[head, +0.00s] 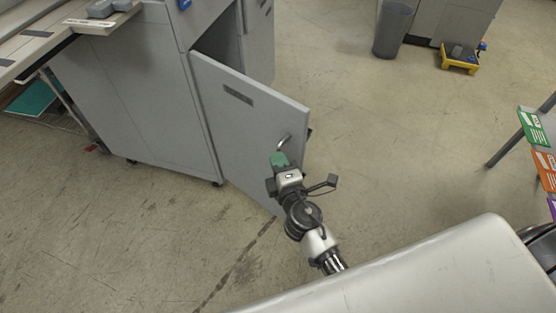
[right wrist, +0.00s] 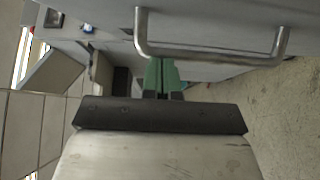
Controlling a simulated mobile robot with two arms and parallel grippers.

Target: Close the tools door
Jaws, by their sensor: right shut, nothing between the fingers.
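The tools door (head: 240,125) is a grey cabinet door standing open, swung out from the cabinet's right end, with a dark label near its top. Its metal bar handle (head: 284,142) is near the door's free edge. My right gripper (head: 280,159) is at the door's outer face, just below the handle. In the right wrist view the handle (right wrist: 210,55) crosses above the green fingertips (right wrist: 161,75), which are together with nothing between them. Whether the fingertips touch the door is hard to tell. My left gripper is not in view.
The grey cabinet (head: 135,95) stands at the left, its opening dark behind the door. A grey bin (head: 392,30) and a yellow wheeled item (head: 459,60) are at the back. A rack with coloured cards (head: 534,127) is at the right. The floor between is clear.

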